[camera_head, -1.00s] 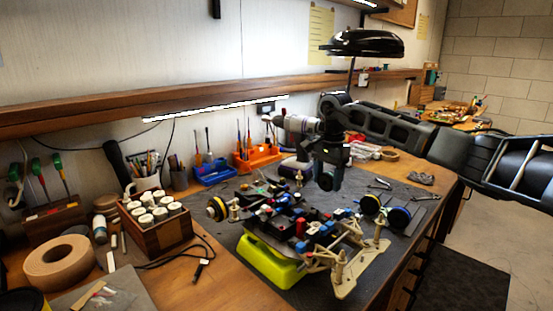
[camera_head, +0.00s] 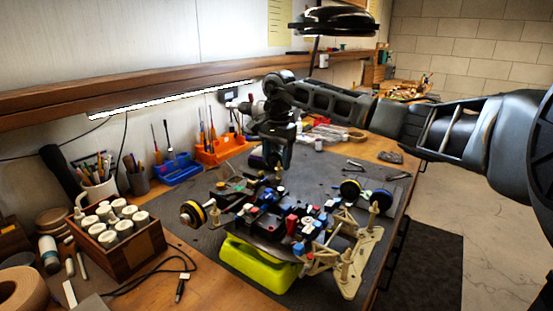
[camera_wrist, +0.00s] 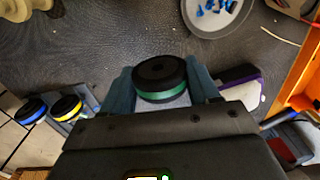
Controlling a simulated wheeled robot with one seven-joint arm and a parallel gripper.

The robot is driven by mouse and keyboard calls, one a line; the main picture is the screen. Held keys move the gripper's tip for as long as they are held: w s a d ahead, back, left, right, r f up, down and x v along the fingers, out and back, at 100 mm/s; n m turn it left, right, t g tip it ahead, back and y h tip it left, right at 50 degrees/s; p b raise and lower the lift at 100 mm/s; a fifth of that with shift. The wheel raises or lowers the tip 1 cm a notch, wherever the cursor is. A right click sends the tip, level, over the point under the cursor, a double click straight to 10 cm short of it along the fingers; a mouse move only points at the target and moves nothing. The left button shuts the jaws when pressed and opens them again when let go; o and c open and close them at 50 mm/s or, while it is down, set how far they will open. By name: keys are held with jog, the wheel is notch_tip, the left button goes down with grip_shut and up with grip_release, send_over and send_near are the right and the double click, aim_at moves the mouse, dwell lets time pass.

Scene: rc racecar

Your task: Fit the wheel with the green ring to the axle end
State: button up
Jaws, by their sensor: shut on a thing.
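My gripper (camera_wrist: 161,84) is shut on a black wheel with a green ring (camera_wrist: 158,92), which sits between its two fingers in the wrist view. In the head view my gripper (camera_head: 277,162) hangs just behind the car chassis, apart from it; the held wheel is hard to make out there. The car chassis (camera_head: 268,217) rests on a lime-yellow stand (camera_head: 255,265). A yellow-ringed wheel (camera_head: 192,213) is at the chassis's left end. I cannot make out the bare axle end.
A blue-ringed wheel (camera_head: 350,189) and another yellow-ringed wheel (camera_head: 379,200) are at the right. A wooden box of white-capped jars (camera_head: 125,245) stands left. Blue (camera_head: 177,170) and orange (camera_head: 222,150) tool holders stand behind. A round dish (camera_wrist: 215,14) holds blue parts.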

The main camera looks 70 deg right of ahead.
jog(key=shift+w+a, duration=0.2)
jog(key=shift+a, duration=0.7)
jog(key=shift+w+a, duration=0.25)
jog(key=shift+a, duration=0.7)
jog(key=shift+w+a, duration=0.2)
jog(key=shift+a, duration=0.7)
jog(key=shift+b, duration=0.75)
jog(key=shift+w+a+b, duration=0.15)
jog(key=shift+w+a, duration=0.05)
jog(key=shift+a, duration=0.55)
jog(key=shift+w+a+b, duration=0.15)
jog(key=shift+a, duration=0.6)
jog(key=o, duration=1.1)
jog(key=shift+s+r+b, duration=0.15)
jog(key=shift+r+b, duration=0.35)
jog(key=shift+r, duration=3.4)
